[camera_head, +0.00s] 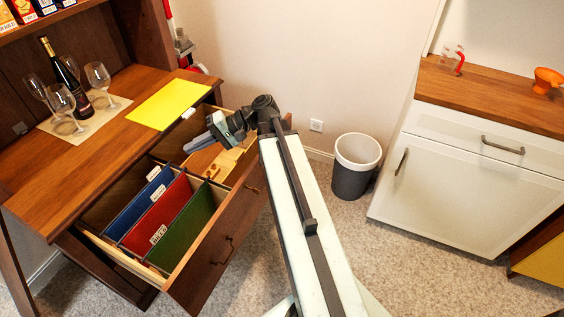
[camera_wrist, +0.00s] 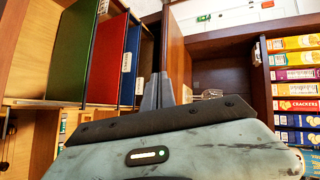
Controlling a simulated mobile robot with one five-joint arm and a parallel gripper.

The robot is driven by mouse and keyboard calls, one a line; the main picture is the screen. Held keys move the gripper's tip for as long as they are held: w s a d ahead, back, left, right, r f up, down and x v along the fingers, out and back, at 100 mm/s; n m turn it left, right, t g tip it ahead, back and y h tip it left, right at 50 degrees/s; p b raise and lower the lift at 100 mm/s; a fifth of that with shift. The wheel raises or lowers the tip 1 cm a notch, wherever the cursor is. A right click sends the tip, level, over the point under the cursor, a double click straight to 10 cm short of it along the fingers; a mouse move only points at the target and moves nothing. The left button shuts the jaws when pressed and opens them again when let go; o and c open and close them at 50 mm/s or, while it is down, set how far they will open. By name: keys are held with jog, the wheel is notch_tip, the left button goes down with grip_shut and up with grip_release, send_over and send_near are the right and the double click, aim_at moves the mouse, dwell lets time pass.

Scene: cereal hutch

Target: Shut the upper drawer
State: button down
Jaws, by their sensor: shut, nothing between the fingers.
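The wooden hutch has a wide drawer (camera_head: 230,245) pulled far out below its worktop (camera_head: 60,195). Its front carries two dark handles. I take it for the upper drawer; no other drawer can be made out. Blue, red and green folders (camera_head: 154,212) stand inside, and they also show in the wrist view (camera_wrist: 108,60). My gripper (camera_head: 188,147) is above the drawer's far part, beside the worktop's edge, with its fingers pointing toward the hutch. In the wrist view the fingers (camera_wrist: 161,88) are shut and empty, close to a wooden panel. Touching cannot be told.
A yellow sheet (camera_head: 168,104), wine glasses (camera_head: 98,75) and a bottle (camera_head: 68,75) are on the worktop. A grey and white bin (camera_head: 355,165) stands by the wall. A white cabinet (camera_head: 470,180) is at the right. Carpet is clear between the bin and cabinet and in front.

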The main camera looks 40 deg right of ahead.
jog(key=s+d+f+m+t+b, duration=0.1)
jog(key=d+f+t+b, duration=0.1)
jog(key=d+b, duration=0.2)
jog(key=d+f+m+t+b, duration=0.1)
jog(key=d+f+t+b, duration=0.1)
jog(key=d, duration=0.7)
jog(key=s+d+f+m+t+b, duration=0.1)
jog(key=d+f+m+t+b, duration=0.1)
jog(key=d+f+b, duration=0.2)
jog(key=shift+s+d+t+b, duration=0.2)
jog(key=shift+d+b, duration=0.35)
jog(key=shift+d, duration=0.4)
jog(key=shift+s+d+t+b, duration=0.2)
jog(key=shift+d+b, duration=0.3)
jog(key=shift+d, duration=0.4)
jog(key=s+d+f+m+t+h+b, duration=0.2)
jog(key=s+d+f+b, duration=0.25)
jog(key=d, duration=0.45)
jog(key=s+d+f+m+t+h+b, duration=0.2)
jog(key=s+d+f+b, duration=0.25)
jog(key=d, duration=0.35)
jog(key=x, duration=1.2)
jog(key=shift+w+r, duration=0.2)
jog(key=shift+r, duration=0.15)
jog(key=shift+a, duration=0.1)
jog(key=shift+w, duration=0.15)
